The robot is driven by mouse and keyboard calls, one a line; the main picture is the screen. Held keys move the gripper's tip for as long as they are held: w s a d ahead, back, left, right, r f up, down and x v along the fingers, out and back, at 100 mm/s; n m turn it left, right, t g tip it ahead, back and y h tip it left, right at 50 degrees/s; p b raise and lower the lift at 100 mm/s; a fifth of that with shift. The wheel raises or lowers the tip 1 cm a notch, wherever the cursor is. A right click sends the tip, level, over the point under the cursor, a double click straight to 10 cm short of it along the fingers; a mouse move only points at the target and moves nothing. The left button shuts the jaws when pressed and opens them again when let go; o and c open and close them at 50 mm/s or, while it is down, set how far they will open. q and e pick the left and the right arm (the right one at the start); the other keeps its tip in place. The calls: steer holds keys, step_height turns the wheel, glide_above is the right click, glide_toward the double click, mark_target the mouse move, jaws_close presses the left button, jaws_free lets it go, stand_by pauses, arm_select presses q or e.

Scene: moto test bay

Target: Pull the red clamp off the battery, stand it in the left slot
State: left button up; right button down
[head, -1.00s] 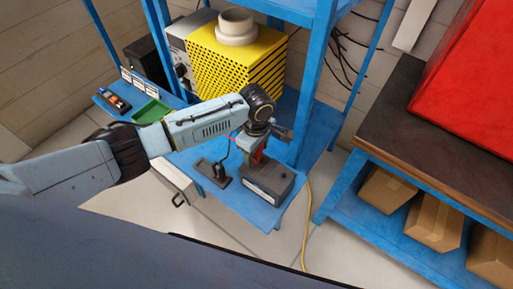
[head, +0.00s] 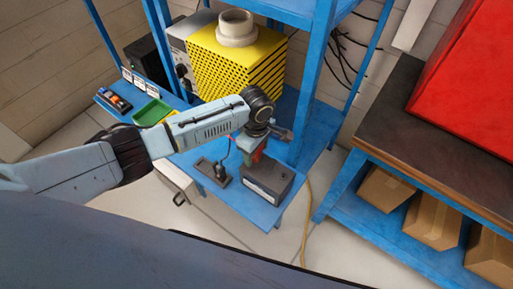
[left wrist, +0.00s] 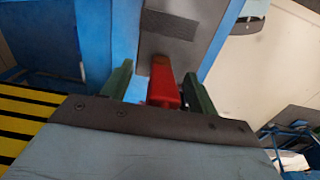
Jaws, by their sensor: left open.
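The battery (head: 268,183) is a dark grey box on the low blue shelf. The red clamp (head: 257,159) is at its far left end, mostly hidden under my left gripper (head: 254,149). In the left wrist view the red clamp (left wrist: 163,88) stands between the two green fingers of my left gripper (left wrist: 159,74), with gaps on both sides. The grey battery (left wrist: 170,45) lies beyond the fingertips. A dark holder (head: 207,176) lies left of the battery, with a black clamp (head: 220,170) standing in its right part. My right gripper is out of view.
A yellow perforated box (head: 235,62) with a pale round top stands behind my arm. A blue post (head: 313,85) rises close behind the gripper. A green tray (head: 153,111) sits at the left. A thin cable stands between holder and battery.

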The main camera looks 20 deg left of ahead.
arm_select(q)
jaws_close()
stand_by(0.3)
steer(key=shift+r, duration=0.1)
steer(key=shift+r+p, duration=2.15)
steer(key=shift+p, duration=0.7)
steer(key=shift+r+p, duration=0.65)
steer(key=shift+r, duration=0.15)
steer(key=shift+r, duration=2.5)
